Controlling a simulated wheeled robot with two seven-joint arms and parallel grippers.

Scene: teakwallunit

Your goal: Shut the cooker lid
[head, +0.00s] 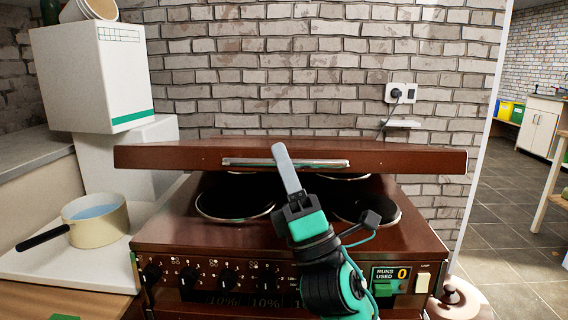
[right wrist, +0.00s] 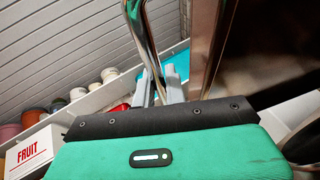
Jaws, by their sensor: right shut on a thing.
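The brown cooker lid (head: 410,160) is partly open in the head view, its front edge raised above the brown cooker (head: 300,225). A metal bar handle (head: 325,163) runs along its front edge. My right gripper (head: 280,152) reaches up from the front and is shut on the handle. In the right wrist view the two grey fingers (right wrist: 157,88) stand either side of the metal handle (right wrist: 151,45). The lid's underside is hidden in the head view. My left gripper is not in view.
Dark round hotplates (head: 235,200) lie under the lid, with nothing seen on them. A cream saucepan (head: 97,220) stands on the left counter. White boxes (head: 92,75) are stacked behind it. A wall socket (head: 400,93) with a plugged cord is behind the cooker.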

